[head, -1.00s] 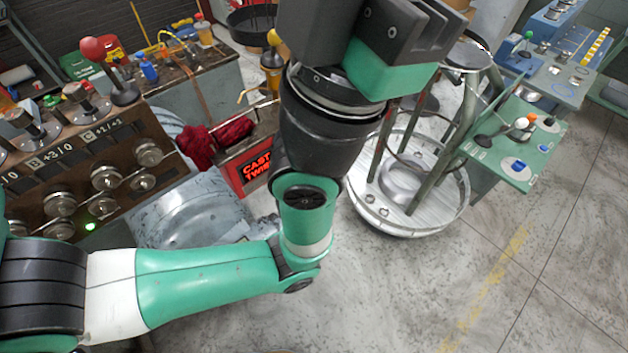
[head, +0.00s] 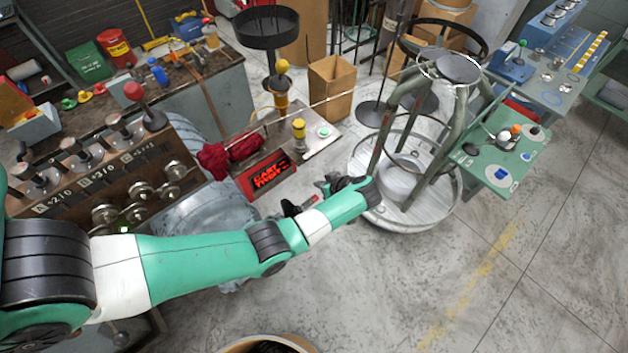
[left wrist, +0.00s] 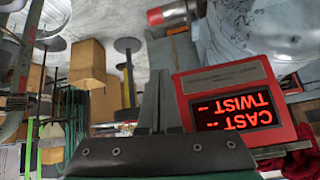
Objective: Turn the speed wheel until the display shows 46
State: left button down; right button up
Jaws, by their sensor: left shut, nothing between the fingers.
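A red display box (head: 265,178) with lit red letters stands at centre left in the head view. In the left wrist view the display (left wrist: 235,112) appears upside down and reads CAST and TWIST with dashes; no 46 shows. My left gripper (head: 326,186) is low, just right of the display box, partly hidden by its own wrist. In the left wrist view its fingers (left wrist: 156,103) are together with nothing between them, left of the display. I cannot tell which part is the speed wheel. My right gripper is not in view.
A brown panel with several metal knobs (head: 104,214) stands at left. A round stand (head: 420,215) with bent legs is close right of my left wrist. A yellow-topped post (head: 299,133) stands behind the display. Open floor (head: 400,290) lies in front.

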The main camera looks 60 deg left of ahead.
pick_arm(q)
jog(key=a+f+b, duration=0.1)
jog(key=f+b, duration=0.1)
jog(key=f, duration=0.1)
jog(key=a+f+b, duration=0.1)
jog(key=f+b, duration=0.1)
jog(key=f, duration=0.1)
jog(key=a+f+b, duration=0.1)
jog(key=f+b, duration=0.1)
jog(key=f, duration=0.1)
jog(key=shift+s, duration=0.35)
